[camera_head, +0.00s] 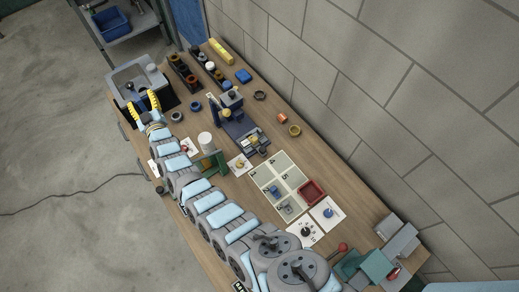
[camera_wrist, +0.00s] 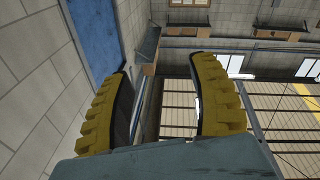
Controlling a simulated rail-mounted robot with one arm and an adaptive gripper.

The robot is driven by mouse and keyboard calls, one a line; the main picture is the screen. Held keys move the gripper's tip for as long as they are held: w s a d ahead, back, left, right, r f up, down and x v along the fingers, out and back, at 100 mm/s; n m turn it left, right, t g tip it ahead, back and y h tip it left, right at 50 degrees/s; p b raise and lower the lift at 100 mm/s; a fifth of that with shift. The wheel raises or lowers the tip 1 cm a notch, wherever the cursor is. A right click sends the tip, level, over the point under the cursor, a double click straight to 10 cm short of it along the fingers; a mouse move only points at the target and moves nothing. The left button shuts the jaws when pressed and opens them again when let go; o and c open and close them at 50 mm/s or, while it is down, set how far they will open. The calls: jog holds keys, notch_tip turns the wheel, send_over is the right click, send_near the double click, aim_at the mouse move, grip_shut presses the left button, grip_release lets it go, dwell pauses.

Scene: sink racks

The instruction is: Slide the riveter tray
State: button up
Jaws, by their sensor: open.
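A small dark blue bench machine (camera_head: 231,101), which looks like the riveter, stands on the wooden bench near the middle. A dark blue tray-like base (camera_head: 240,128) extends from it toward the front right, with small light and yellow parts at its end. I cannot tell how far the tray is slid. My gripper (camera_head: 141,104) is at the far left end of the bench, by the sink, well apart from the machine. Its yellow fingers are spread and empty. The wrist view shows the open fingers (camera_wrist: 160,75) with nothing between them; neither machine nor tray shows there.
A grey sink (camera_head: 124,74) is beside my gripper. Dark racks (camera_head: 184,73) with round parts stand behind it. A white cylinder (camera_head: 206,141) and green stand (camera_head: 221,160) are near my arm. A pale compartment mat (camera_head: 262,174) and red bin (camera_head: 311,191) lie to the right.

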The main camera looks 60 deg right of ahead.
jog(key=d+f+n+g+y+b, duration=0.2)
jog(key=d+f+n+g+y, duration=0.15)
jog(key=d, duration=0.75)
jog(key=s+d+f+n+g+y+b, duration=0.1)
jog(key=s+d+f+n+g, duration=0.15)
jog(key=s+d, duration=0.35)
jog(key=s+d+f+n+g+y, duration=0.1)
jog(key=s+d+g, duration=0.2)
jog(key=s, duration=0.6)
jog(key=g+y+b, duration=0.2)
jog(key=g+y, duration=0.3)
jog(key=g, duration=0.2)
send_over(262, 149)
notch_tip(262, 149, down, 5)
jog(key=shift+h, duration=0.25)
jog(key=shift+s+f+b, duration=0.1)
jog(key=shift+f+b, duration=0.2)
jog(key=shift+f, duration=6.65)
jog(key=shift+f+b, duration=0.3)
jog(key=shift+f, duration=1.15)
